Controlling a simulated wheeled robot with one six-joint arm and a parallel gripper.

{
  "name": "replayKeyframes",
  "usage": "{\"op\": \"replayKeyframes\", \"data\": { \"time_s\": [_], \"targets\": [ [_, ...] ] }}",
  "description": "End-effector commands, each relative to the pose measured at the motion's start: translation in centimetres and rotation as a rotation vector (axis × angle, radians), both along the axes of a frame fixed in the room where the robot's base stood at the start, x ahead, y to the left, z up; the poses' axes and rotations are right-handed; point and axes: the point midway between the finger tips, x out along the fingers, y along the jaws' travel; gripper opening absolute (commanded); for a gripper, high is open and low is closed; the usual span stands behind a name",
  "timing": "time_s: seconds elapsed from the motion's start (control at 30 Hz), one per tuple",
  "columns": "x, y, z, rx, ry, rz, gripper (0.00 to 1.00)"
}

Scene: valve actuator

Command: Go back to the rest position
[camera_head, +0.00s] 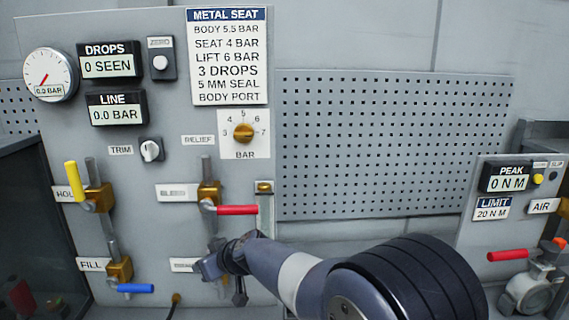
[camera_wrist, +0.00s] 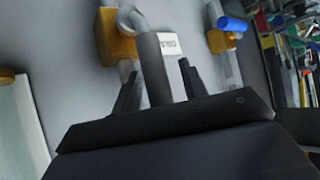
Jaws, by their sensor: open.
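My gripper (camera_wrist: 159,68) is open in the wrist view, its two dark fingers spread. A grey cylindrical part (camera_wrist: 162,65) shows between the fingers; I cannot tell if they touch it. In the head view my arm reaches from the lower right to the panel (camera_head: 150,215), and its end is at the lower middle valve, below the red lever (camera_head: 237,210). That valve and its label are partly hidden by my wrist. In the wrist view, a brass valve body (camera_wrist: 117,40) is at the upper left of the fingers.
The yellow lever (camera_head: 75,181) stands upright; the blue lever (camera_head: 135,288) lies level. The DROPS display (camera_head: 108,66) reads 0 SEEN; LINE (camera_head: 117,114) reads 0.0 BAR. A perforated board (camera_head: 390,145) is behind. A second panel (camera_head: 495,228) with a red lever (camera_head: 507,255) stands at right.

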Motion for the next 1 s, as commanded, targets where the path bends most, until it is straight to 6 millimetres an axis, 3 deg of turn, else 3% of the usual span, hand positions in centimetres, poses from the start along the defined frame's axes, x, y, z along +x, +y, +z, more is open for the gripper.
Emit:
{"op": "replayKeyframes", "data": {
  "time_s": [0.47,1.0],
  "targets": [
    [-0.3,-0.5,0.5,-0.001,-0.003,-0.001,0.41],
    [-4.3,-5.1,4.6,-0.002,-0.004,-0.002,0.41]
  ]
}}
